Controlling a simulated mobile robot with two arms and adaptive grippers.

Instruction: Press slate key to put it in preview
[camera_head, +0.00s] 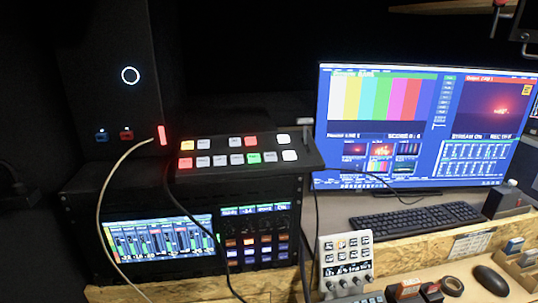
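The black switcher panel (312,158) sits on top of the equipment rack, with two rows of lit keys. Its top row has a yellow key (187,145), a red key (251,141) and white ones. Its bottom row has a red key (185,163), a green key (254,157) and white ones. The key labels are too small to read, so I cannot tell which is the slate key. On the monitor (415,128), the left large pane shows colour bars (378,98) and the right pane a dark red scene (497,108). Neither of my grippers is in view.
An audio mixer screen (160,240) and a button panel (253,240) are below the switcher. Pale and dark cables hang in front. A small white control pad (346,262), keyboard (418,220) and mouse (491,280) are at the right. A black tower (110,70) stands at the left.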

